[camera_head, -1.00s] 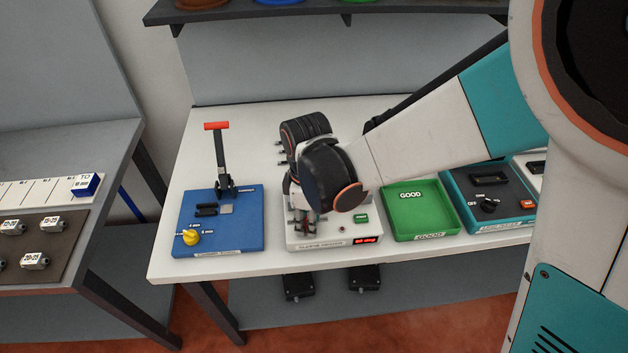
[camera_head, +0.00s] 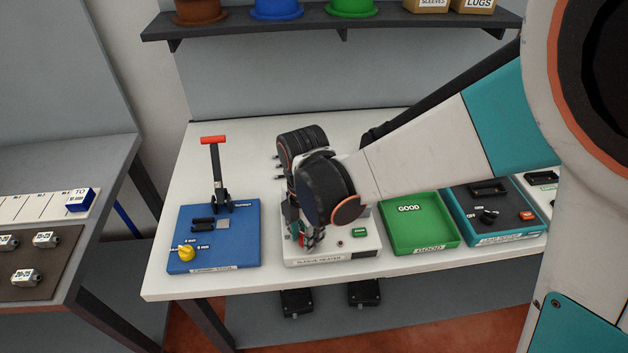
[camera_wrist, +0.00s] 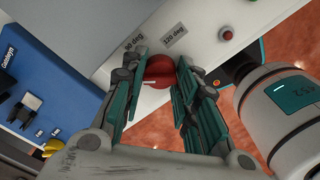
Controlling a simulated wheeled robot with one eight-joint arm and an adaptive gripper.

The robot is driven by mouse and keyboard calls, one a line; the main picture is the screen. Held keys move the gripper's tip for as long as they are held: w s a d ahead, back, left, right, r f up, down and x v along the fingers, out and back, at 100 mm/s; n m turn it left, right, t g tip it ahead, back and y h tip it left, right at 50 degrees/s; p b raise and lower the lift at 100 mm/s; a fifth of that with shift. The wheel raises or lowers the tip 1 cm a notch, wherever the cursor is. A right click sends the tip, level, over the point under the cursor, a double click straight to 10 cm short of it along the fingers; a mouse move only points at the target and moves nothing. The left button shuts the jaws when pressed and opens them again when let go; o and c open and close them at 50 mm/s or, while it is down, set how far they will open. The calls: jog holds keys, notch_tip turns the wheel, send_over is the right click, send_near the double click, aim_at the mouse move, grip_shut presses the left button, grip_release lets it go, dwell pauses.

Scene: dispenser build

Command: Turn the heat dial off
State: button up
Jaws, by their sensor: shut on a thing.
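The heat dial (camera_wrist: 159,69) is a round red knob on the white sleeve heater (camera_head: 360,249). In the wrist view it sits between the two fingers of my gripper (camera_wrist: 162,82), which are shut on it. Two printed degree labels (camera_wrist: 176,36) lie on the heater face beside the dial, turned in the picture. In the head view my gripper (camera_head: 306,238) reaches down over the heater's left part and mostly hides the dial. A white pointer mark shows faintly on the knob.
A blue station with a red-handled lever (camera_head: 213,141) and a yellow knob (camera_head: 186,253) stands left of the heater. The green GOOD tray (camera_head: 418,247) and a teal device (camera_head: 496,233) stand to its right. A small red button (camera_wrist: 225,34) is on the heater near my gripper.

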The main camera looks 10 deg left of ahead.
jog(key=shift+n, duration=0.9)
jog(key=o, duration=1.1)
jog(key=shift+c, duration=0.2)
